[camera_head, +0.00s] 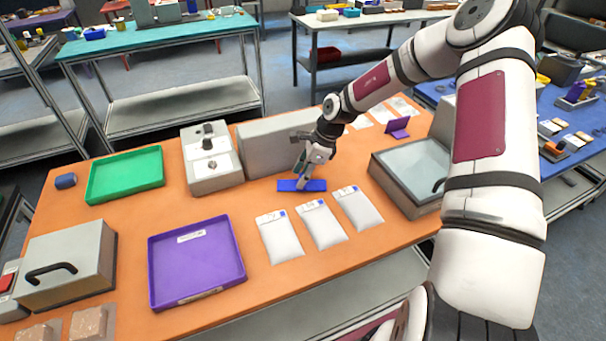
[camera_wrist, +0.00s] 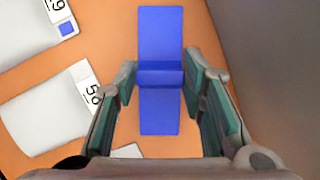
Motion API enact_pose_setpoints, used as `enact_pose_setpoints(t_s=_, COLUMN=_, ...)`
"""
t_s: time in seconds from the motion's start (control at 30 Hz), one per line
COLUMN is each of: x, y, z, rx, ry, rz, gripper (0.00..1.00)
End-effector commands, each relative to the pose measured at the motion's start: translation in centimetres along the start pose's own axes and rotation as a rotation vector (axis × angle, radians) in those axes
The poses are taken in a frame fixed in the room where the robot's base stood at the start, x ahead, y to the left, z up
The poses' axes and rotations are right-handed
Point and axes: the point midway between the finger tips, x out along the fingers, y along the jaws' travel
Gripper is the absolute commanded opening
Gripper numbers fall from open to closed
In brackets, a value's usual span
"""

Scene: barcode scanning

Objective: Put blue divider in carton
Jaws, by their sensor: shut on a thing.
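The blue divider (camera_head: 288,186) lies flat on the orange table, in front of a large grey box. In the wrist view the blue divider (camera_wrist: 160,115) is a long strip with a raised ridge across its middle. My gripper (camera_head: 304,180) points down at it. In the wrist view my gripper (camera_wrist: 160,76) has its fingers on either side of the ridge, shut on it. The divider looks to be at table level; any small gap below it cannot be seen. Nothing in view is clearly marked as the carton.
The grey box (camera_head: 265,152) stands close behind the divider. White packets (camera_head: 322,228) lie just in front. A purple tray (camera_head: 198,292), a green tray (camera_head: 125,178) and a grey lidded box (camera_head: 68,270) are to the left. A glass-topped box (camera_head: 412,172) stands right.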

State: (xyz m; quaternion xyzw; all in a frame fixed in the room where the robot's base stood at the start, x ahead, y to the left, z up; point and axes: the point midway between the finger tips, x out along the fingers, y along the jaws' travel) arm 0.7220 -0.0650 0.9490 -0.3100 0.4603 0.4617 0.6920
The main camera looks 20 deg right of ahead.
Motion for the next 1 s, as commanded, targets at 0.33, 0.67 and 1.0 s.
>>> enact_pose_setpoints(t_s=0.33, x=0.2, y=0.0, z=-0.1, rx=0.000, ry=0.000, rz=0.000, gripper=0.51)
enact_pose_setpoints(t_s=0.67, x=0.2, y=0.0, z=-0.1, rx=0.000, ry=0.000, rz=0.000, gripper=0.58)
enact_pose_setpoints(t_s=1.0, x=-4.2, y=-0.1, z=-0.1, rx=0.003, ry=-0.002, rz=-0.004, gripper=0.58)
